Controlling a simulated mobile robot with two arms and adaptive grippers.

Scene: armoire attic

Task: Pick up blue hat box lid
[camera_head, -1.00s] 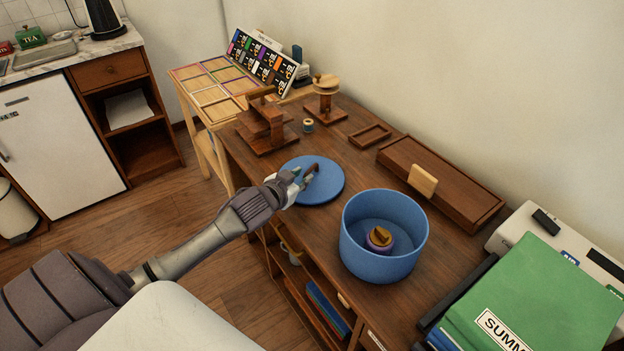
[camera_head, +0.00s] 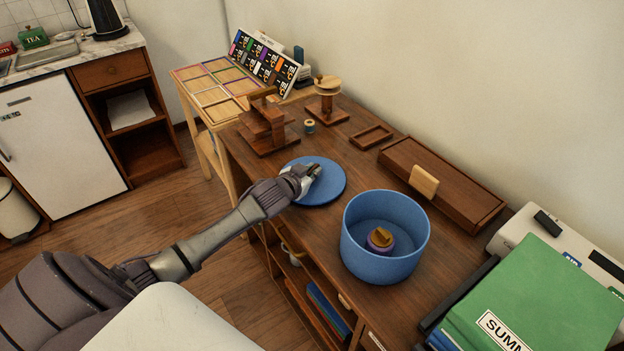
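The blue hat box lid (camera_head: 328,190) is a flat round disc lying on the dark wooden table, behind and to the left of the blue hat box. My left gripper (camera_head: 314,171) is over the middle of the lid, with its fingertips at the spot of the lid's small brown handle. The fingers hide most of the handle, and I cannot tell whether they are shut on it. The open blue hat box (camera_head: 365,248) stands upright with a small purple and gold item (camera_head: 380,239) inside. My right gripper is not in view.
A wooden stepped stand (camera_head: 265,130) and a small spool (camera_head: 310,126) stand beyond the lid. A long wooden case (camera_head: 440,180) lies by the wall. A green binder (camera_head: 540,290) is at the right. Bare tabletop (camera_head: 352,165) lies right of the lid.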

